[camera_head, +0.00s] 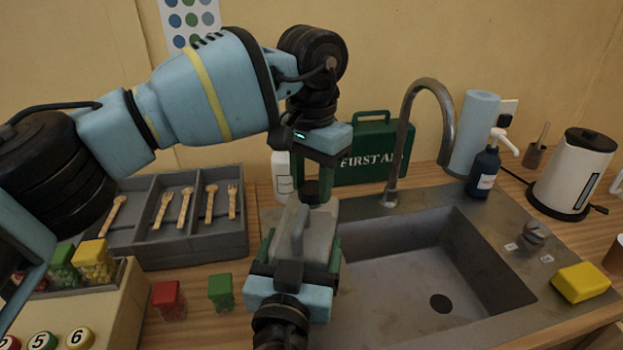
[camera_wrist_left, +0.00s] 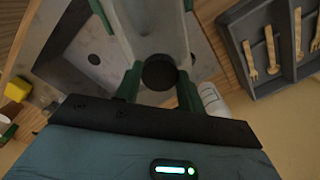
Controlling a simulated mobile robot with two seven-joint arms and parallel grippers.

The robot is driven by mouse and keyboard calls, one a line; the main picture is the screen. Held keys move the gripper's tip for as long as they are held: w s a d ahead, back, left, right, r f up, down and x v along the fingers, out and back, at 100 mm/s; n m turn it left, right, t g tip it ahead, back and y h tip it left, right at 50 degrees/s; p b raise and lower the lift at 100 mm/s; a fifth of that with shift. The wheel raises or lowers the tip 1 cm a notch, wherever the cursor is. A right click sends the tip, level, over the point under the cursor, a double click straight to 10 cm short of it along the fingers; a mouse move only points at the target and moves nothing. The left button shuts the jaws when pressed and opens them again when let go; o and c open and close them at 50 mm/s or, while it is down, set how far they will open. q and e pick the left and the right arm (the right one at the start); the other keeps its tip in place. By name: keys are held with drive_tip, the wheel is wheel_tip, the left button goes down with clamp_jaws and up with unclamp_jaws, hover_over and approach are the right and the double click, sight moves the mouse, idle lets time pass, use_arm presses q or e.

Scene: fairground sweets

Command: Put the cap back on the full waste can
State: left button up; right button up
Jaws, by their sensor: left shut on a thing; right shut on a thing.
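The waste can (camera_head: 322,238) is a grey can with a moulded handle, held upright in front of the sink's left edge. My right gripper (camera_head: 299,254), the lower one, is shut around its body. My left gripper (camera_head: 319,182) points down from above and is shut on the black cap (camera_head: 314,193). The cap is at the top of the can; I cannot tell whether it touches the neck. In the left wrist view the cap (camera_wrist_left: 160,72) sits between the green fingers (camera_wrist_left: 158,90), with the pale can (camera_wrist_left: 150,22) beyond it. The can's mouth is hidden.
The sink (camera_head: 470,235) is empty, to the right. A white bottle (camera_head: 282,175) and a green first aid box (camera_head: 372,150) stand close behind the grippers. A grey cutlery tray (camera_head: 190,250) is left; red (camera_head: 168,300) and green (camera_head: 221,292) sweet boxes stand in front of it.

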use_arm(q)
drive_tip(key=shift+m, duration=1.2)
drive_tip(key=o, duration=0.9)
drive_tip(key=shift+o, duration=0.2)
drive_tip(key=shift+r, duration=0.1)
drive_tip(key=shift+r, duration=2.2)
drive_tip(key=shift+c, duration=0.4)
